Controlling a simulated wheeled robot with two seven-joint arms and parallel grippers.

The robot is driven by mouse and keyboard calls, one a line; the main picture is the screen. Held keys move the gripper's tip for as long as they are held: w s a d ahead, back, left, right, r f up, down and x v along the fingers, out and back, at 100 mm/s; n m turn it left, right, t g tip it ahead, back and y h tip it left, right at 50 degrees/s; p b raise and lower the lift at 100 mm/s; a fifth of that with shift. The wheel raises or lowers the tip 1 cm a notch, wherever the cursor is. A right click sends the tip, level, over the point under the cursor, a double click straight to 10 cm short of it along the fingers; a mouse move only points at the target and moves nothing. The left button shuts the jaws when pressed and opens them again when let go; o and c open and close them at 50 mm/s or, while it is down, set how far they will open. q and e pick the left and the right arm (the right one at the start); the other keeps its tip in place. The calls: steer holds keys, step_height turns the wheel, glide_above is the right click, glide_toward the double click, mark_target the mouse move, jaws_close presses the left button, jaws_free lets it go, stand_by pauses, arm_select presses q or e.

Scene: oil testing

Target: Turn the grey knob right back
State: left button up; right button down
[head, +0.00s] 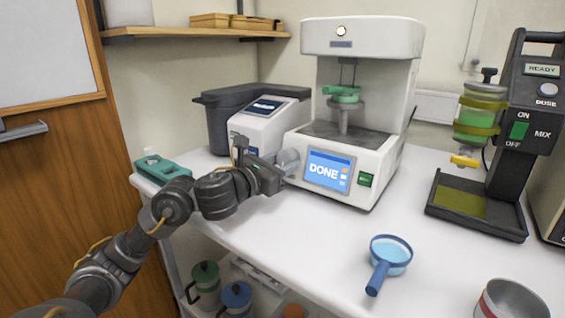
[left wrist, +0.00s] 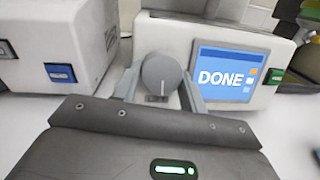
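The grey knob (left wrist: 161,70) is round and sits on the front of the white tester (head: 390,158), left of its blue screen reading DONE (head: 328,171). A short pale mark shows low on the knob in the left wrist view. My left gripper (left wrist: 160,88) is at the knob, with one finger on each side of it. Narrow gaps seem to show between fingers and knob, so it looks open around it. In the head view the knob (head: 288,158) is partly hidden by my left gripper (head: 278,172). My right gripper is out of view.
A second white device (head: 262,128) stands close on the left, with a teal item (head: 162,169) beside it. A mixer (head: 508,150) stands right. The middle table is clear.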

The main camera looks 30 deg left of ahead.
arm_select(q)
steer(key=c, duration=0.4)
steer(key=shift+n, duration=0.3)
